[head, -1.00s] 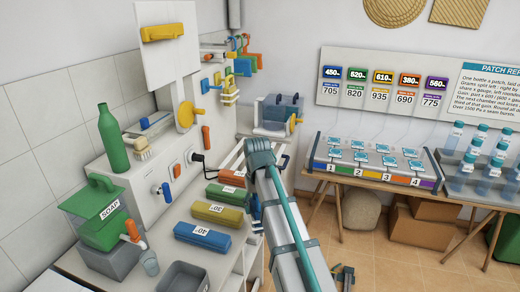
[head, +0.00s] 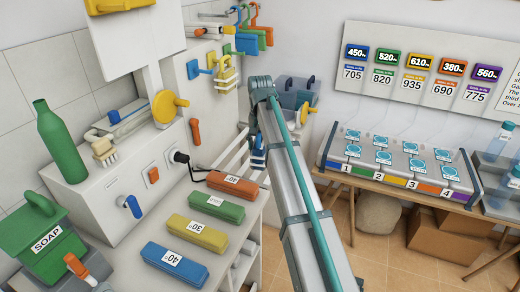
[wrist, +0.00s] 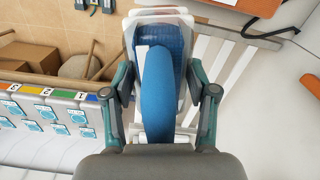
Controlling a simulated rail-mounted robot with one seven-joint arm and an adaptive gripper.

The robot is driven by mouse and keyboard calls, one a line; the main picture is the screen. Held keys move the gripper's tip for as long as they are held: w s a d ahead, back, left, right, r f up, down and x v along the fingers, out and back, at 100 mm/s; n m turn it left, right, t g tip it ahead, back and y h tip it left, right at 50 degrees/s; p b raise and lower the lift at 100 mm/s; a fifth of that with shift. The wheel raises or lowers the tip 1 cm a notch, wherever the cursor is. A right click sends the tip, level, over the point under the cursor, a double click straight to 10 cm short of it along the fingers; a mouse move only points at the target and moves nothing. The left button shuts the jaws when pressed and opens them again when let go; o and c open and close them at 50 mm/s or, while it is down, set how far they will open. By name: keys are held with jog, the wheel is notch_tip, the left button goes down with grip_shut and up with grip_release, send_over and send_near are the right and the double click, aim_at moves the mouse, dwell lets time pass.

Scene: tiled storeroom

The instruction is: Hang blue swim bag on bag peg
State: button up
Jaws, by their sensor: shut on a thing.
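The blue swim bag (wrist: 176,42) is in the wrist view, with a thick blue strap or handle and a clear, pale-edged body beyond it. My gripper (wrist: 160,112) is shut on the blue strap, a finger on each side. In the head view my arm hides most of the gripper; a bit of blue (head: 258,151) shows beside the arm, perhaps the bag. On the back panel, a blue peg (head: 199,68) sticks out beside a yellow caddy-like item (head: 227,76). I cannot tell which peg is the bag peg.
Coloured hangers (head: 256,36) hang at the back. A yellow round knob (head: 168,107) and an orange lever (head: 195,132) jut from the left unit. Several coloured cases, including a red one (head: 224,180), lie on the counter. A rack table (head: 400,186) stands right.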

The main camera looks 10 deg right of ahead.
jog(key=w+f+m+p, duration=0.1)
jog(key=w+m+p, duration=0.15)
jog(key=w, duration=1.15)
jog(key=w+d+f+p, duration=0.2)
jog(key=w+f+p, duration=0.1)
jog(key=f, duration=0.6)
jog(key=shift+w+d+f, duration=0.2)
jog(key=shift+w+f, duration=0.2)
jog(key=shift+w, duration=0.2)
jog(key=o, duration=1.3)
jog(key=shift+f, duration=0.15)
notch_tip(320, 180, up, 12)
jog(key=b, duration=0.3)
jog(key=shift+r, duration=0.2)
